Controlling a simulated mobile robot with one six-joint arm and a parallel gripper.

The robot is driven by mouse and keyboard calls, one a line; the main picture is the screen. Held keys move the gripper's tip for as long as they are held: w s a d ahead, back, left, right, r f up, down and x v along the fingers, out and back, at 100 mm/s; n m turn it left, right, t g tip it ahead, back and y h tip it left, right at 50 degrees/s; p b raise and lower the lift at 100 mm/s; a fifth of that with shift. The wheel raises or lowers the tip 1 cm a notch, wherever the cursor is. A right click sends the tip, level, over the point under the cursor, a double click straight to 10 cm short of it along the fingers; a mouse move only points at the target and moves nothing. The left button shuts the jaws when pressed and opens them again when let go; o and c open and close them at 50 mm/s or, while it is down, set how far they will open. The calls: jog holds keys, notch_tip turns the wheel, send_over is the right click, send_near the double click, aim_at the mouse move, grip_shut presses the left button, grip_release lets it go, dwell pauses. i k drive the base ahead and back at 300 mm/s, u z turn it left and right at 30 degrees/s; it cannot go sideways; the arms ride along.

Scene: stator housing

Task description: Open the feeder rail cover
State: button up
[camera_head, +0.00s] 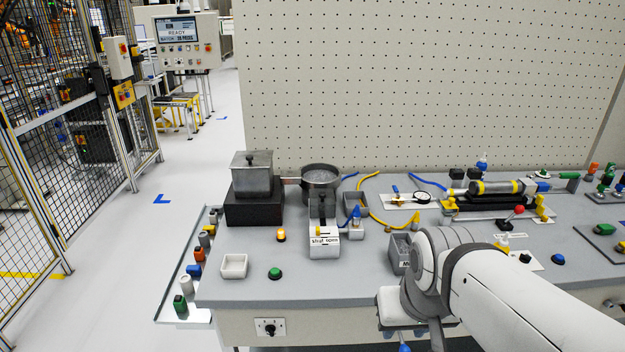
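The feeder unit (324,242) stands on the bench left of my arm. It has a light front with a label that reads "shut open". A dark narrow rail section (322,207) runs back from it towards a round metal bowl (320,178). The cover is too small to make out clearly, so I cannot tell its position. My white arm comes in from the lower right, and its wrist hangs over the bench's front edge, right of the feeder and apart from it.
A metal box on a black block (254,207) stands left of the bowl. A white tray (234,266) and green button (274,273) lie in front. A grey bin (400,252) stands between feeder and arm. A blue fitting (355,218) is close at the feeder's right.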

aim_at(322, 204)
jog(key=z, duration=0.05)
jog(key=i, duration=1)
jog(key=u, duration=0.05)
